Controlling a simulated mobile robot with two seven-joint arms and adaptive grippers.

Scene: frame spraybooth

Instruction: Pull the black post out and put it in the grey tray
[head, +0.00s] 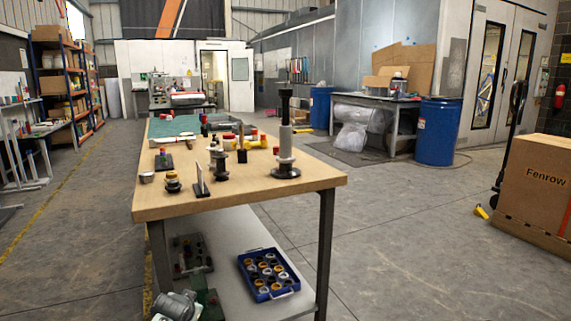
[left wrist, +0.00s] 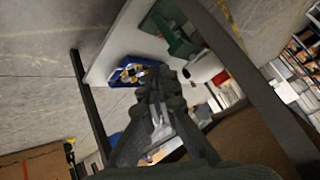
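A black post (head: 285,105) with a wide head rises upright from a pale grey cylinder (head: 285,146) on a round black base, at the table's right side. A smaller dark upright (head: 241,140) stands further left; I cannot tell which one the task means. A dark grey tray (head: 205,264) with small parts lies on the lower shelf, perhaps the grey tray. My left gripper (left wrist: 165,80) shows in the left wrist view, away from the posts and near the table's underside; its finger gap is unclear. A grey part of my arm shows low in the head view. My right gripper is not in view.
The wooden table (head: 320,178) holds several small stands and coloured parts, with a green mat (head: 172,128) behind. A blue crate (head: 283,291) of ringed parts sits on the lower shelf and shows in the left wrist view (left wrist: 112,75).

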